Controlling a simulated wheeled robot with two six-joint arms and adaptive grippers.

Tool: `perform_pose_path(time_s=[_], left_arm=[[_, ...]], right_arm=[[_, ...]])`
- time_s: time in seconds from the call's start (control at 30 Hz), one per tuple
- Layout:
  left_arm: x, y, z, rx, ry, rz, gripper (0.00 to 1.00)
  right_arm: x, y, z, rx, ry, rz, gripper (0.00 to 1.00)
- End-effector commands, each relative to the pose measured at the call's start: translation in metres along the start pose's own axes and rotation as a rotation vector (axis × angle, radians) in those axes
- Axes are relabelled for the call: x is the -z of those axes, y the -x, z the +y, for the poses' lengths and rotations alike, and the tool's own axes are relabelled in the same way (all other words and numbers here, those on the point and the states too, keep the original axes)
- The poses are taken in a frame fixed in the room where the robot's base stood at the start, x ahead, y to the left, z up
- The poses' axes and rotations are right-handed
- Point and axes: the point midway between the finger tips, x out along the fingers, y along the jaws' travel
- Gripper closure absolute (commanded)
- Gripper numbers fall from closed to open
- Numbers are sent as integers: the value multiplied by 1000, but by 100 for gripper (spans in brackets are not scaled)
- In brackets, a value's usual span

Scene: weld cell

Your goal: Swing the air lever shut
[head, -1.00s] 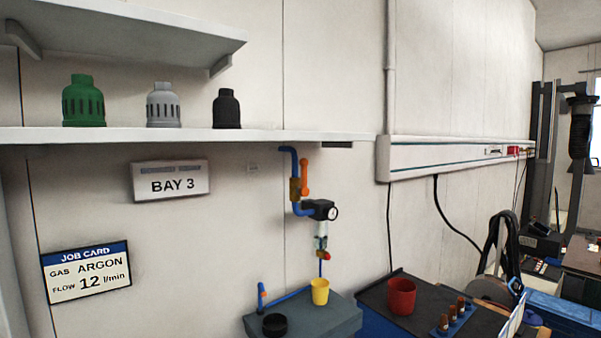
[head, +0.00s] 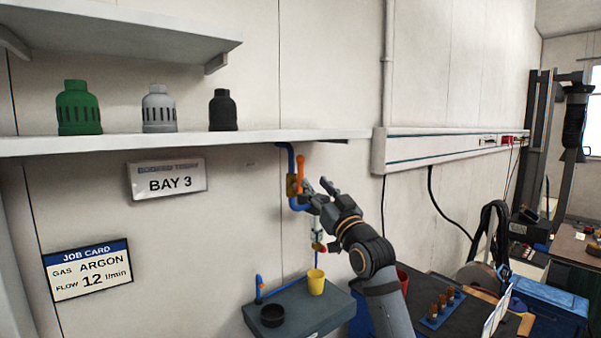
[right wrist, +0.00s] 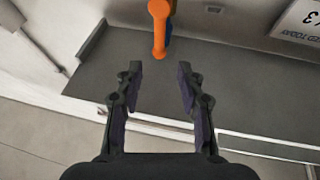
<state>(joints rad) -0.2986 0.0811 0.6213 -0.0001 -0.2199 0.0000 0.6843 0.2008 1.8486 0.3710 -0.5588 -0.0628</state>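The orange air lever (head: 301,167) stands upright beside the blue pipe (head: 291,157), at a brass valve body (head: 292,186) on the wall. My right gripper (head: 318,186) is just right of the lever, its fingers apart. In the right wrist view the lever (right wrist: 159,26) is at the top middle, beyond the gap between the open fingertips (right wrist: 161,76). The gripper holds nothing and looks clear of the lever. My left gripper is not in view.
A white shelf (head: 180,144) with green, grey and black caps runs above left of the valve. Below are a grey ledge (head: 300,320), a yellow cup (head: 316,283) and a black dish (head: 272,316). My right arm partly hides a red cup (head: 402,277).

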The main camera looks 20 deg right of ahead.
Motion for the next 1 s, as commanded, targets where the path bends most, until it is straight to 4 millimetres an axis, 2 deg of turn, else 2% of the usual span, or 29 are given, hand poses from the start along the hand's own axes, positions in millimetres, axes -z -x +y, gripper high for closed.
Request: perform_pose_path(time_s=[0.17, 0.4, 0.5, 0.7, 0.93, 1.0], left_arm=[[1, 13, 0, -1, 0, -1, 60], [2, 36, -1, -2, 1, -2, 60], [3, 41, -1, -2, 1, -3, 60], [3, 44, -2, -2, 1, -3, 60], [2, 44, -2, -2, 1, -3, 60], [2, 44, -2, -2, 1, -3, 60]], right_arm=[[3, -22, 0, 0, -4, -3, 62], [4, -75, 0, 0, -4, -5, 62], [1, -90, 0, 0, -2, -5, 62], [-2, -104, 0, 0, 0, -4, 62], [-2, -104, 0, 0, 0, -4, 62], [-2, -104, 0, 0, 0, -5, 70]])
